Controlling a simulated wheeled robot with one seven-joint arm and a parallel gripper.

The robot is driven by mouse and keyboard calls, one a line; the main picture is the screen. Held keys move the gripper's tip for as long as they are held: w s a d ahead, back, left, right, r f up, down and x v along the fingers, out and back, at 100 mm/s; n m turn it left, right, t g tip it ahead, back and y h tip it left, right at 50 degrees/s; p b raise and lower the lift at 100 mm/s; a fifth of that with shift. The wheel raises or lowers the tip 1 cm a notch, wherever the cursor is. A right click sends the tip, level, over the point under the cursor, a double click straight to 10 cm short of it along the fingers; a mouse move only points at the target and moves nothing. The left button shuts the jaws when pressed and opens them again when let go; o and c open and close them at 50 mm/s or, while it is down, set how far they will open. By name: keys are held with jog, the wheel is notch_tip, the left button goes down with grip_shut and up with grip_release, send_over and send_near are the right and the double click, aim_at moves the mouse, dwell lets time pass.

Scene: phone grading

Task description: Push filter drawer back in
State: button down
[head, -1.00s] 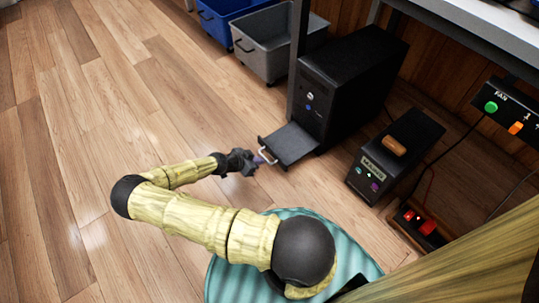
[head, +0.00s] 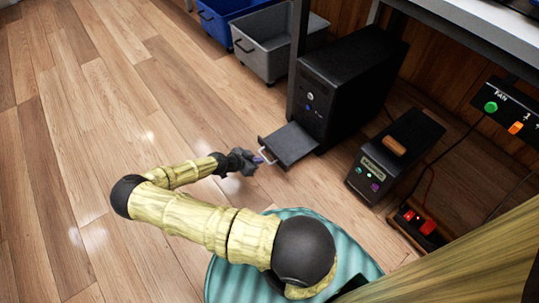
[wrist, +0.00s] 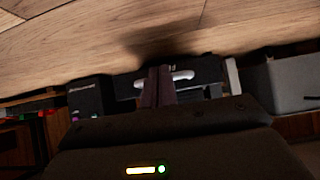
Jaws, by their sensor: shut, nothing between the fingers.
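The filter drawer (head: 289,146) is a flat dark tray that sticks out low from the front of the black tower box (head: 345,85). Its light metal handle (head: 266,156) is on the drawer's front edge. My gripper (head: 261,159) is shut and empty, low above the floor, with its purple fingertips right at the handle. In the wrist view the shut fingers (wrist: 158,84) overlap the middle of the pale handle (wrist: 182,77). I cannot tell whether they touch it.
A smaller black box labelled MAINS (head: 395,155) stands right of the tower. A power strip with red switches (head: 420,222) and cables lie beyond it. A grey bin (head: 275,45) and a blue bin (head: 220,18) stand behind. The wooden floor at left is clear.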

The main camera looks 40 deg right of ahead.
jog(key=shift+d, duration=0.15)
jog(key=p, duration=0.1)
send_near(293, 140)
jog(key=shift+a+f, duration=0.35)
jog(key=shift+f, duration=0.45)
jog(key=shift+a+f, duration=0.35)
jog(key=shift+f, duration=0.45)
jog(key=shift+a+f, duration=0.3)
jog(key=shift+f, duration=0.5)
jog(key=shift+w+d, duration=0.1)
jog(key=shift+d, duration=3.9)
jog(key=shift+a+r+p, duration=0.15)
jog(key=shift+a+r, duration=0.35)
jog(key=shift+a, duration=0.5)
jog(key=shift+a+r+p, duration=0.2)
jog(key=shift+a+r, duration=0.3)
jog(key=shift+a, duration=0.55)
jog(key=shift+a+r+p, duration=0.15)
jog(key=shift+a+r, duration=0.35)
jog(key=shift+a, duration=0.5)
